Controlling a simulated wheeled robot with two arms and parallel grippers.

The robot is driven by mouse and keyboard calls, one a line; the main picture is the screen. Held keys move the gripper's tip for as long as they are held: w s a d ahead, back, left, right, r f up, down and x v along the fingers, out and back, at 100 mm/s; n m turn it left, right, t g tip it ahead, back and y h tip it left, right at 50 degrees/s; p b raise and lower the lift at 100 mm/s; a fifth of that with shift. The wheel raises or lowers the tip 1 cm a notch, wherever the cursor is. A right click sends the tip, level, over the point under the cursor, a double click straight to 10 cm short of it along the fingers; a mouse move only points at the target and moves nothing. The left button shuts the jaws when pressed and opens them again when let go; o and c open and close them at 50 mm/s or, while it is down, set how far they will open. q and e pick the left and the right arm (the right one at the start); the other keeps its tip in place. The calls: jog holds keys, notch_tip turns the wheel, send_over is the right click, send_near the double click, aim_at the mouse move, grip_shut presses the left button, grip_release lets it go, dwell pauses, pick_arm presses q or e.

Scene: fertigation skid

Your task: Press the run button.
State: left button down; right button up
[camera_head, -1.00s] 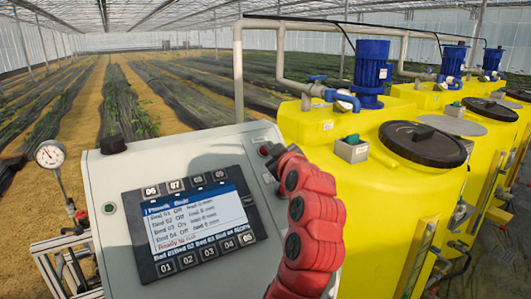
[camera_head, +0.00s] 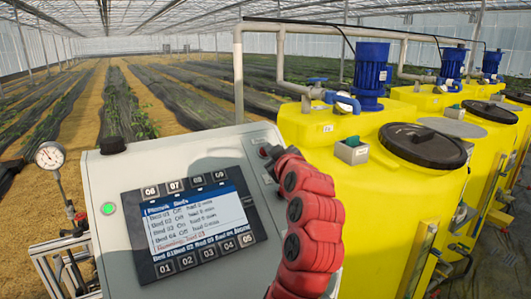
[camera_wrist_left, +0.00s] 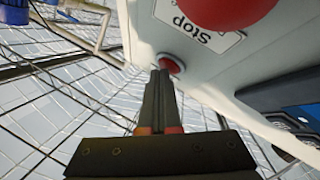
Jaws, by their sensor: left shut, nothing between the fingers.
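The grey control panel (camera_head: 190,150) fills the lower middle of the head view. Its screen (camera_head: 195,220) shows a list of beds with a red last line. A round green light (camera_head: 108,208) glows at its left. In the wrist view my left gripper (camera_wrist_left: 161,74) is shut and empty, its fingertips at a small red round button (camera_wrist_left: 172,64), seemingly touching it. That button's label is not in sight. A large red button (camera_wrist_left: 222,12) marked Stop (camera_wrist_left: 190,22) is beside it. My red left arm hides part of the panel's right side in the head view.
Numbered keys (camera_head: 205,252) run below and above the screen. A black knob (camera_head: 112,145) tops the panel's left corner. A pressure gauge (camera_head: 49,155) stands at left. Yellow tanks (camera_head: 390,210) with blue motors (camera_head: 371,68) crowd the right side.

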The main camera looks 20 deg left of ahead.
pick_arm(q)
jog(key=shift+f, duration=0.1)
dwell(0.5)
jog(key=shift+s+d+r, duration=0.3)
jog(key=shift+s+r, duration=0.05)
jog(key=shift+r, duration=0.3)
jog(key=shift+d+r, duration=0.1)
jog(key=s+d+r, duration=0.1)
jog(key=s+d+r+p, duration=0.1)
jog(key=r, duration=0.1)
jog(key=shift+s+d+r, duration=0.15)
jog(key=shift+s+r, duration=0.05)
jog(key=shift+r, duration=0.1)
jog(key=shift+f, duration=0.15)
dwell(0.3)
